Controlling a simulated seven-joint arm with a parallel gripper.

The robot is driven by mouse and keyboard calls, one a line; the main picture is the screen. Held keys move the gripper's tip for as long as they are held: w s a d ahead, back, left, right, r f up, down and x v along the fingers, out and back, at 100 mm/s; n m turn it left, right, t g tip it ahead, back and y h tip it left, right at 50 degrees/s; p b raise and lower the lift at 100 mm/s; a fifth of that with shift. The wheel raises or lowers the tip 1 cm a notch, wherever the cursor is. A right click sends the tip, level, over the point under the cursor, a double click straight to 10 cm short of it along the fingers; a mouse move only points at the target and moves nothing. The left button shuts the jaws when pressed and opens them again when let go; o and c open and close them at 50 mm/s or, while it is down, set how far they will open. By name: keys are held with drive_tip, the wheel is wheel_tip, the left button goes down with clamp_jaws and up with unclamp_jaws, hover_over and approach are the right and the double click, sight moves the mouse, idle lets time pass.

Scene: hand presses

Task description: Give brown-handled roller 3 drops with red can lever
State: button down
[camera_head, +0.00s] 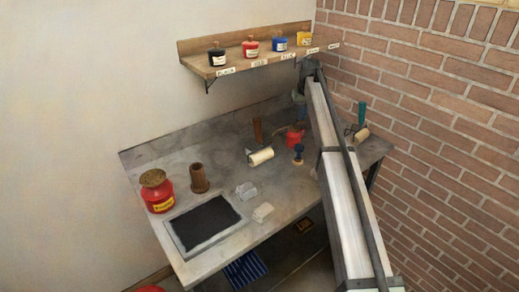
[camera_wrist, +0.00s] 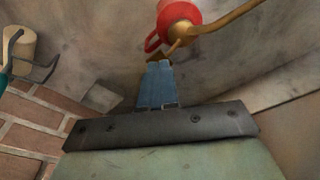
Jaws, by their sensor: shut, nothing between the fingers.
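The brown-handled roller (camera_head: 260,156) lies on the grey bench in the head view, its cream cylinder toward the front and its handle up behind. The red can (camera_head: 294,138) stands to its right, partly hidden by my arm. In the wrist view the red can (camera_wrist: 180,13) is at the top, with a red loop and a brass spout or lever (camera_wrist: 213,27). My gripper (camera_wrist: 159,64) is shut and empty, its blue fingertips close to the brass part's lower end. I cannot tell whether they touch it.
A green-handled roller (camera_head: 360,134) stands at the bench's right, near the brick wall. A red tin (camera_head: 158,194), brown cup (camera_head: 199,178) and dark slab (camera_head: 206,224) are left. Ink jars line the shelf (camera_head: 232,66).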

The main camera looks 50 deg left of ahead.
drive_tip(key=shift+f, duration=0.6)
drive_tip(key=shift+r, duration=1.15)
drive_tip(key=shift+f, duration=1)
idle(1.0)
drive_tip(key=shift+r, duration=1)
drive_tip(key=shift+r, duration=0.1)
wheel_tip(320, 180, up, 6)
drive_tip(key=shift+f, duration=0.1)
idle(0.8)
